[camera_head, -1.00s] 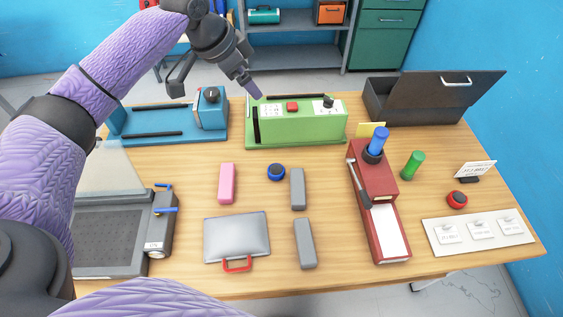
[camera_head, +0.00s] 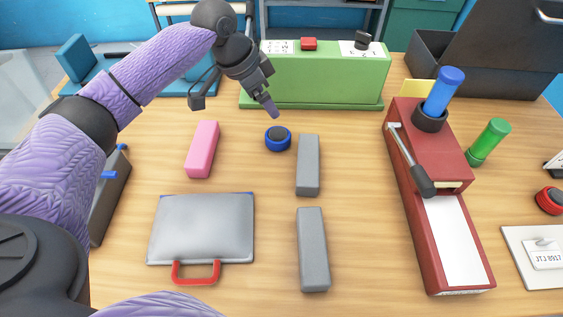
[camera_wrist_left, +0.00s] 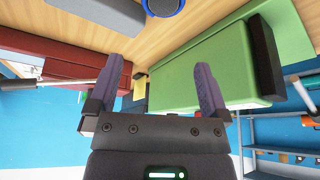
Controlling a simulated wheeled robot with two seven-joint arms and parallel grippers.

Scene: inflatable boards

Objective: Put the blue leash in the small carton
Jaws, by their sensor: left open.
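A small round blue and black object (camera_head: 278,139), which looks like the coiled blue leash, lies on the table in the head view. In the left wrist view it shows at the top edge (camera_wrist_left: 163,5), partly cut off. My left gripper (camera_head: 235,106) is open and empty above the table, to the left of and behind the blue coil, in front of the green machine. Its two purple-tipped fingers are spread apart in the left wrist view (camera_wrist_left: 158,68). I cannot pick out a small carton with certainty. My right gripper is not in view.
The green machine (camera_head: 320,80) stands behind the coil. Grey blocks (camera_head: 308,165), a pink block (camera_head: 202,149) and a silver case (camera_head: 205,228) lie around it. A red device (camera_head: 410,205) with a lever, a green cylinder (camera_head: 489,141) and a red round object (camera_head: 549,200) are at right.

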